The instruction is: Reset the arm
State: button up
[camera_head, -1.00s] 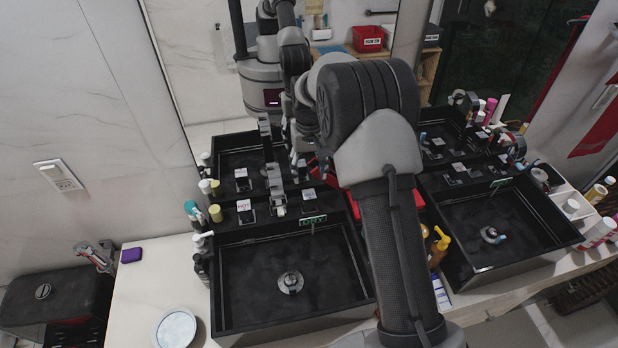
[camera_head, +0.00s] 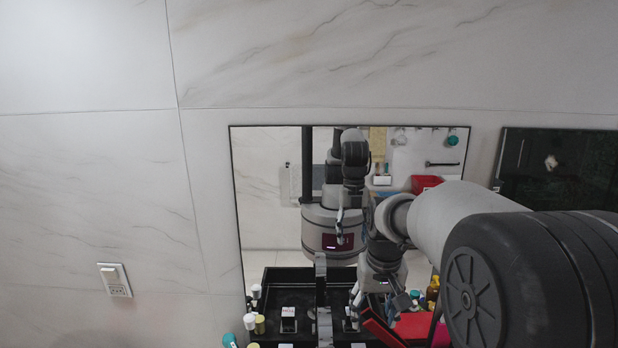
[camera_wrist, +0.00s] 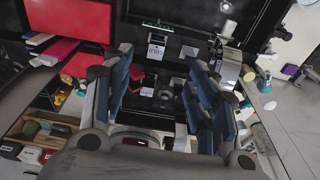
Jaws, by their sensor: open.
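My arm reaches in from the right side of the head view, in front of the mirror. My gripper (camera_head: 392,298) hangs from its end in the lower part of the head view, left of a red object (camera_head: 412,326). In the wrist view, the two blue-padded fingers of my gripper (camera_wrist: 163,88) are spread wide apart, with nothing held between them. A black vessel sink (camera_wrist: 150,14) lies beyond the fingertips at the top of that view. A white label and small dark blocks show between the fingers.
The mirror (camera_head: 262,190) stands close behind my arm and reflects my body. A tall faucet (camera_head: 322,300) rises left of my gripper. Several bottles (camera_head: 255,323) stand at the lower left. A wall switch (camera_head: 113,278) is further left. The marble wall (camera_head: 90,190) there is clear.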

jog(key=s+t+b, duration=0.3)
jog(key=s+b, duration=0.3)
jog(key=s, duration=2.2)
jog(key=shift+s+r, duration=0.15)
jog(key=shift+s, duration=0.25)
